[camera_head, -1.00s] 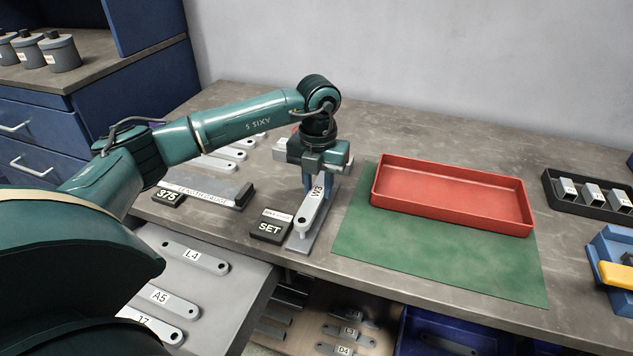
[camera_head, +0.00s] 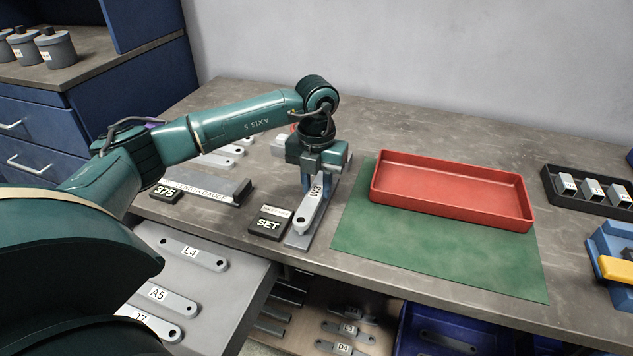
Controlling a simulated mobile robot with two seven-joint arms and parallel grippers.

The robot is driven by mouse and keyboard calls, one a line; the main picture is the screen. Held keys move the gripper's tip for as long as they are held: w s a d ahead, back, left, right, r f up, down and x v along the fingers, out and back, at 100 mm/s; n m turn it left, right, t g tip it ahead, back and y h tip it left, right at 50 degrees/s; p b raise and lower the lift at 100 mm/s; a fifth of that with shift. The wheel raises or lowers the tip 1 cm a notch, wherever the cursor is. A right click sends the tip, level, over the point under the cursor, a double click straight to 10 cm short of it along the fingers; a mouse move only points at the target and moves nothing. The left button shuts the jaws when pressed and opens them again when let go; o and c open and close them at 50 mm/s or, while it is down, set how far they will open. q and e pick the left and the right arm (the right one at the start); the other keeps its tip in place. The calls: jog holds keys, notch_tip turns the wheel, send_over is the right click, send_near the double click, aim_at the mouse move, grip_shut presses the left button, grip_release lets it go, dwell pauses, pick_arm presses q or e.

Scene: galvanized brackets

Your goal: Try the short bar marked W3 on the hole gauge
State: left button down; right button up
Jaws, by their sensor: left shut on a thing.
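The short grey bar marked W3 (camera_head: 312,206) is in my left gripper (camera_head: 312,184), which is shut on it from above. The bar lies lengthwise over the narrow grey plate of the hole gauge (camera_head: 299,240), with its holed end toward the front edge. I cannot tell whether the bar rests on the gauge or is seated on a pin. A black block marked SET (camera_head: 269,223) stands just left of the gauge. My right gripper is not in view.
A red tray (camera_head: 451,221) stands on a green mat (camera_head: 440,262) to the right. The length gauge (camera_head: 203,190) and a block marked 375 (camera_head: 166,193) are left. Bars marked L4 (camera_head: 193,252) and A5 (camera_head: 162,295) lie in an open drawer in front.

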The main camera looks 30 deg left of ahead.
pick_arm(q)
jog(key=shift+f+b, duration=0.6)
jog(key=shift+f, duration=0.35)
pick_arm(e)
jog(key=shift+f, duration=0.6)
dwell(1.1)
pick_arm(q)
jog(key=c, duration=1)
grip_release()
notch_tip(320, 180, up, 13)
jog(key=shift+r, duration=0.15)
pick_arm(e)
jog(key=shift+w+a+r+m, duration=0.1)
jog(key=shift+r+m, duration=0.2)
pick_arm(q)
jog(key=shift+s, duration=0.1)
